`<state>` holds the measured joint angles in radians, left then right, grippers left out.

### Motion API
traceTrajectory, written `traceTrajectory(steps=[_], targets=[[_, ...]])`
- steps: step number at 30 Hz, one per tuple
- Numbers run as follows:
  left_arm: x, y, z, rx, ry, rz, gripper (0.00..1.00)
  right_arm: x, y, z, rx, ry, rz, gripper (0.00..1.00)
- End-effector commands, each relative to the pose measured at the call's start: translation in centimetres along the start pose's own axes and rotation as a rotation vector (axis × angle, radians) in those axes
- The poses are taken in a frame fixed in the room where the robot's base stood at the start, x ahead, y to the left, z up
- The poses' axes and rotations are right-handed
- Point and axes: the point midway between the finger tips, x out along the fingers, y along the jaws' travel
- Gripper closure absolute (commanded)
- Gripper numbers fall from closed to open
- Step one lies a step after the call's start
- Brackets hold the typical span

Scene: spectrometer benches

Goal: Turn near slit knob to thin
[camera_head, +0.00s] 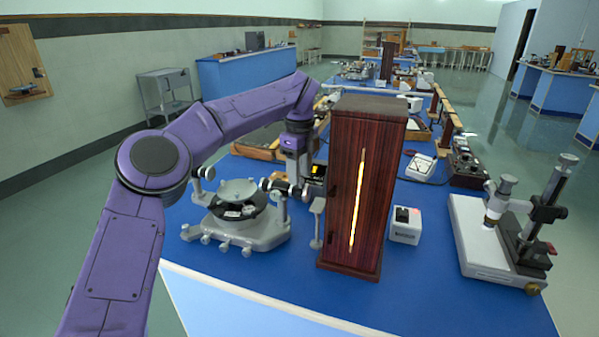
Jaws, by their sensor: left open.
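A grey spectrometer (238,222) with a dark round table stands on the blue bench, left of the middle. A tall dark-red wooden lamp housing (365,195) with a glowing vertical slit stands to its right. My left gripper (287,188) points down beside the spectrometer's right end, between it and the lamp housing. It is open, and its fingertips are small and dark against the instrument's black parts. The slit knob is too small to pick out there, and I cannot tell whether the fingers touch it. My right gripper is not in view.
A small white box (405,226) with a red light stands right of the lamp housing. A microscope-like instrument on a white base (480,240) is at the right. A white meter (420,167) lies behind. The blue bench top (420,290) is clear in front.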

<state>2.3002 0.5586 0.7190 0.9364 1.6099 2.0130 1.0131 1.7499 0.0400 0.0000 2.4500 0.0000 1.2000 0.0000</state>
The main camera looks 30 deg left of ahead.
Motion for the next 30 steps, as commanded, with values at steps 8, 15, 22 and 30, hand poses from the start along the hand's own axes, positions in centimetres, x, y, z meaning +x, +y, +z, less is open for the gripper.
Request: traceTrajectory(steps=[8, 15, 22, 30], targets=[[-6.8, 0.0, 0.1, -0.004, -0.002, -0.003, 0.56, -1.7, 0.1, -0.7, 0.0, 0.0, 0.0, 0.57], [-9.8, 0.0, 0.1, -0.002, 0.0, -0.001, 0.56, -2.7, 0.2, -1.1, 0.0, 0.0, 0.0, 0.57], [-9.8, 0.0, 0.2, -0.002, 0.001, -0.002, 0.56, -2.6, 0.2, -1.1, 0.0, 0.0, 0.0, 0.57], [-9.8, 0.0, 0.1, -0.001, 0.001, -0.001, 0.56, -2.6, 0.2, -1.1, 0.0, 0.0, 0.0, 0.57]])
